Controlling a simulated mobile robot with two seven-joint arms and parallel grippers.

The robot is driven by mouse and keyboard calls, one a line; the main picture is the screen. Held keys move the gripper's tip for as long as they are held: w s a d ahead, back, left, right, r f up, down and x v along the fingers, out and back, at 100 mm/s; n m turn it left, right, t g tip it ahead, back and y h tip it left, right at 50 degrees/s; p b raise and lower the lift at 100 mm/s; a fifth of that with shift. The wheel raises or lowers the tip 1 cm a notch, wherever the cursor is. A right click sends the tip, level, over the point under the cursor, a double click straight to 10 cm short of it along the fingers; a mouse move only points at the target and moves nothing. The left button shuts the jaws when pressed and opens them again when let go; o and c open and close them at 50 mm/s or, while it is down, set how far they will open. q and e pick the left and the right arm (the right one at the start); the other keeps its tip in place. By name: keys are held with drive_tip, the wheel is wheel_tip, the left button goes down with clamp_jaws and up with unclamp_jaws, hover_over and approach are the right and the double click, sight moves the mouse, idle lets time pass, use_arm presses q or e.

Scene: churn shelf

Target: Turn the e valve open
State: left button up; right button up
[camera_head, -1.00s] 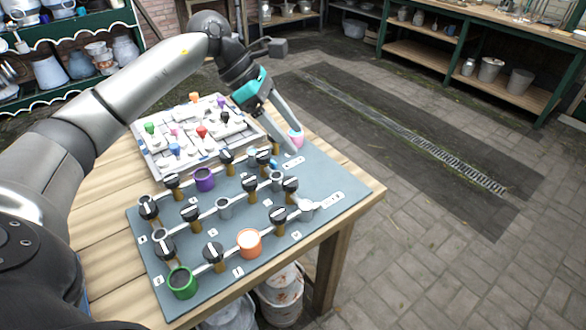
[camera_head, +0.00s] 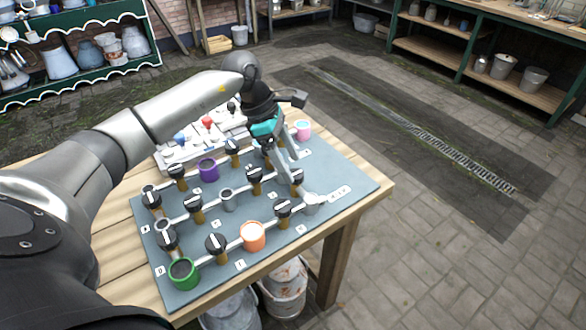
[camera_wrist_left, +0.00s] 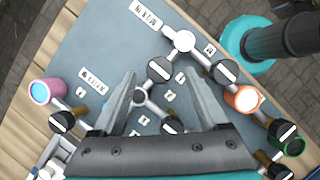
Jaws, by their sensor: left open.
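The valves are black knobs with white stripes on brass stems, set along white pipes on a grey-blue board (camera_head: 335,180). The small letter tags are too small to read surely, so I cannot tell which is e. My left gripper (camera_head: 287,178) is open and points down over the right part of the board. One knob (camera_head: 298,178) stands right by its fingertips, partly hidden by them. In the left wrist view, a knob (camera_wrist_left: 160,70) lies between the tips of my open left gripper (camera_wrist_left: 161,74); contact cannot be told. My right gripper is not in view.
Purple (camera_head: 208,170), orange (camera_head: 253,236), green (camera_head: 183,273) and pink (camera_head: 303,130) cups stand on the board among other knobs. A light tray (camera_head: 185,155) with coloured knobs lies behind. Buckets (camera_head: 285,292) are under the wooden table. Paving to the right is clear.

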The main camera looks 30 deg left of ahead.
sight(296, 177)
use_arm(q)
drive_tip(key=shift+x, duration=1.2)
clamp_jaws()
